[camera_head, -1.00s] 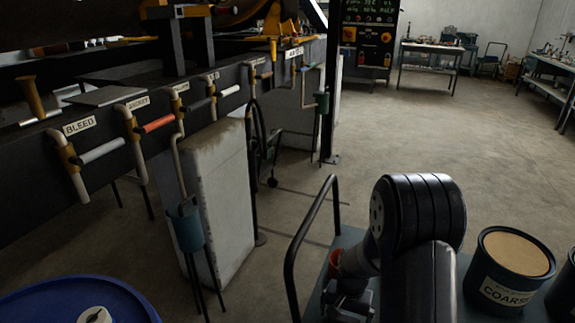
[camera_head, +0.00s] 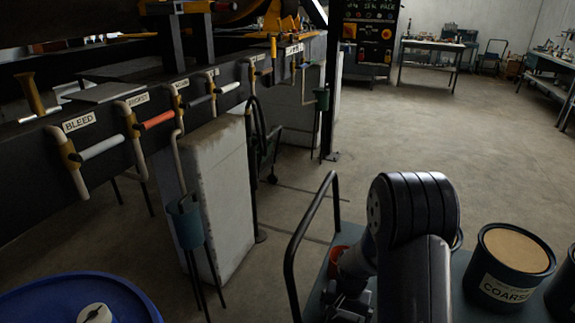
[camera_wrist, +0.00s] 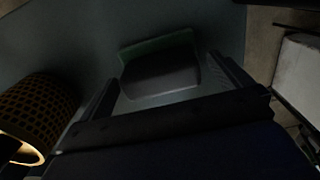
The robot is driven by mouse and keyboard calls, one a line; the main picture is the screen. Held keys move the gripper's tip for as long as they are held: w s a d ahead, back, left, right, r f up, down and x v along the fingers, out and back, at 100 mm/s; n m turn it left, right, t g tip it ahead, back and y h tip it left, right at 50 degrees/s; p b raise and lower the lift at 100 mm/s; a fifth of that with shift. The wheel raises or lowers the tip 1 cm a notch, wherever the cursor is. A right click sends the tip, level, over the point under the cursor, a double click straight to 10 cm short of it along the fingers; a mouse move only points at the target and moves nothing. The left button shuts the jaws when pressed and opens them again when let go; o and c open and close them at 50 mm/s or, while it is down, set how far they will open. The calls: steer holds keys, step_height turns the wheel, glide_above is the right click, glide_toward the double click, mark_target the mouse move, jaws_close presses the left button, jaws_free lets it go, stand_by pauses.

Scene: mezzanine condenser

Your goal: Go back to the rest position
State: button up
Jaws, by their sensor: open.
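My arm rises at the lower right of the head view, over a dark blue-grey deck (camera_head: 312,305). In the wrist view my gripper (camera_wrist: 164,74) is open, its two dark fingers spread wide. A dark, shallow block or tray with a green edge (camera_wrist: 160,66) shows between and beyond the fingers. The picture is too dark to tell what it is or how far off it lies. I see nothing clasped between the fingers. In the head view the fingertips cannot be made out; grey wrist parts show beside the arm.
An orange-red cup (camera_head: 345,243) and a tub marked COARSE (camera_head: 508,268) stand beside my arm. A black rail (camera_head: 300,240) edges the deck. A blue drum (camera_head: 70,300) is at lower left. Labelled valve pipes (camera_head: 100,148) line the dark beam. Concrete floor (camera_head: 430,130) beyond is clear.

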step_height(320, 180, down, 2)
steer(key=shift+f, duration=0.1)
step_height(320, 180, up, 11)
steer(key=shift+r+p, duration=0.15)
steer(key=shift+p, duration=0.25)
steer(key=shift+r+n+p, duration=0.25)
steer(key=shift+n+p, duration=0.15)
steer(key=shift+p, duration=0.4)
steer(key=w+n+b, duration=0.1)
steer(key=n+b, duration=0.1)
steer(key=w+f+n+b, duration=0.1)
steer(key=b, duration=0.1)
steer(key=shift+w+n+b, duration=0.25)
steer(key=shift+n+b, duration=0.1)
steer(key=shift+n, duration=0.05)
steer(key=b, duration=0.3)
steer(key=shift+w+f+b, duration=0.15)
steer(key=shift+f+b, duration=0.25)
steer(key=shift+s+r+m+p, duration=0.25)
steer(key=shift+s+m, duration=0.3)
steer(key=shift+m, duration=0.35)
